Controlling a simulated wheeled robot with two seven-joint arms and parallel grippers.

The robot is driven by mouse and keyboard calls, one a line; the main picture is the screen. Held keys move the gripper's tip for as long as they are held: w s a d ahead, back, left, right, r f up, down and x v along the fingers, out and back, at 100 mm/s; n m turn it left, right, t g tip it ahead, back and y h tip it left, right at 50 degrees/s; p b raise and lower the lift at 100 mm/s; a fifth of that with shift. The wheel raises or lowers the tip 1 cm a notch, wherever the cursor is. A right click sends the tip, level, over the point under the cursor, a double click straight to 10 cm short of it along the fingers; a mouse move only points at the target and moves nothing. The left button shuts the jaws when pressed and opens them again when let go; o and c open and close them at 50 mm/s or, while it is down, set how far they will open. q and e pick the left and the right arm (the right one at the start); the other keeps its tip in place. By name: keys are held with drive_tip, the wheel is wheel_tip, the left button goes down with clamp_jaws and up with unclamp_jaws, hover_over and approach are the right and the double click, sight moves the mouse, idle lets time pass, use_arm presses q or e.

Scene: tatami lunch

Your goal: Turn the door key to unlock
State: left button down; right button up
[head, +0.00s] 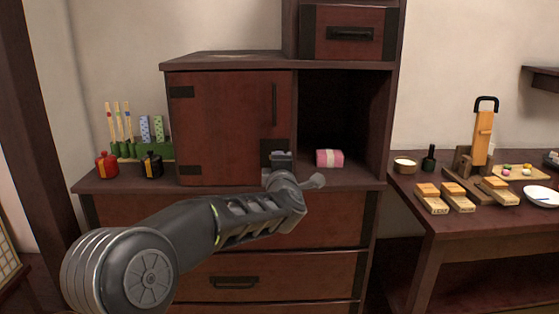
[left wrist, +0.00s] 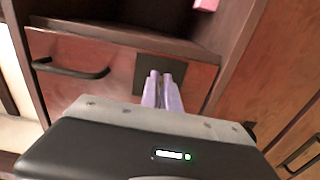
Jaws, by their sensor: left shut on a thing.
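The small cabinet door (head: 225,125) is closed, with a long dark handle (head: 274,104) near its right edge. A dark lock plate (head: 268,146) sits at the door's lower right corner; the left wrist view also shows the lock plate (left wrist: 145,70). My left gripper (head: 281,157) is at this plate, its fingers pointing at it. In the left wrist view the two fingertips (left wrist: 164,78) are close together in front of the plate, shut on the key. The key itself is hidden by the fingers, so its angle cannot be told. My right gripper is out of view.
An open compartment right of the door holds a pink wrapped bundle (head: 330,158). Red (head: 107,164) and black (head: 152,164) bottles stand left of the door. A side table (head: 435,215) at right carries wooden blocks and dishes. Drawers (head: 320,220) lie below.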

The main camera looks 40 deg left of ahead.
use_arm(q)
drive_tip(key=c, duration=1.6)
unclamp_jaws()
drive_tip(key=v, duration=0.7)
drive_tip(key=shift+s+d+p, duration=0.3)
